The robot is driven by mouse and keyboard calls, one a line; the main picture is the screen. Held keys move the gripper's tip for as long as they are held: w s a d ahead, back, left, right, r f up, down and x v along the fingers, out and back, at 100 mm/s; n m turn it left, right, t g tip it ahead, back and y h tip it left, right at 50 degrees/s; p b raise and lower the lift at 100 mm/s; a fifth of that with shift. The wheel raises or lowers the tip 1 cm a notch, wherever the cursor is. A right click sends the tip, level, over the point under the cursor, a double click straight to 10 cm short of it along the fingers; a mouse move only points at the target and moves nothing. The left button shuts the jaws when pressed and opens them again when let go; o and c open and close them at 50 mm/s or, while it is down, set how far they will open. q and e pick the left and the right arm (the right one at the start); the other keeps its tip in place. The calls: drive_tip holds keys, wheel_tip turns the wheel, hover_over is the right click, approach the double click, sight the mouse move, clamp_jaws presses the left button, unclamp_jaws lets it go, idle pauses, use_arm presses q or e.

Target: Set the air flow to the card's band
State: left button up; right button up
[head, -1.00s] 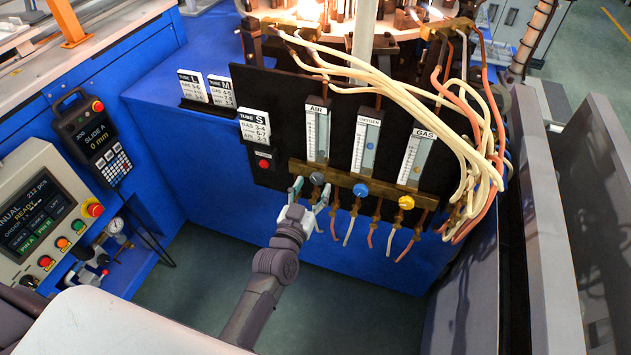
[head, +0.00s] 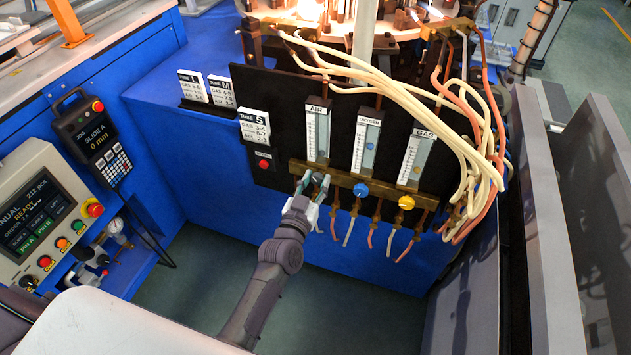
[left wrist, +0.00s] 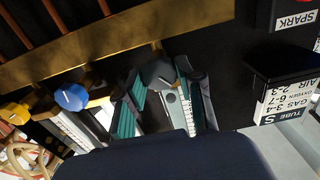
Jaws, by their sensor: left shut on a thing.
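My left gripper (head: 312,186) is shut on the grey air knob (left wrist: 160,75) on the brass bar below the AIR flow tube (head: 317,132). In the left wrist view the green-padded fingers (left wrist: 160,100) lie on both sides of the knob. In the head view the fingers mostly hide the knob. The float's level in the AIR tube is too small to read. The TUBE S card (head: 254,126) stands left of the tube; in the left wrist view the card (left wrist: 289,95) reads air 2-3, oxygen 6-7, gas 3-4. My right gripper is not in view.
The blue oxygen knob (head: 361,190) and yellow gas knob (head: 406,202) sit to the right on the same brass bar (head: 385,192). A red spark button (head: 263,163) is to the left. Pale hoses (head: 455,130) hang at the right of the panel.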

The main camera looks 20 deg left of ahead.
use_arm(q)
drive_tip(key=n+p, duration=0.1)
drive_tip(key=n, duration=0.2)
drive_tip(key=shift+n, duration=0.3)
drive_tip(key=shift+a+n, duration=0.1)
drive_tip(key=shift+n, duration=1.8)
drive_tip(key=o, duration=1.1)
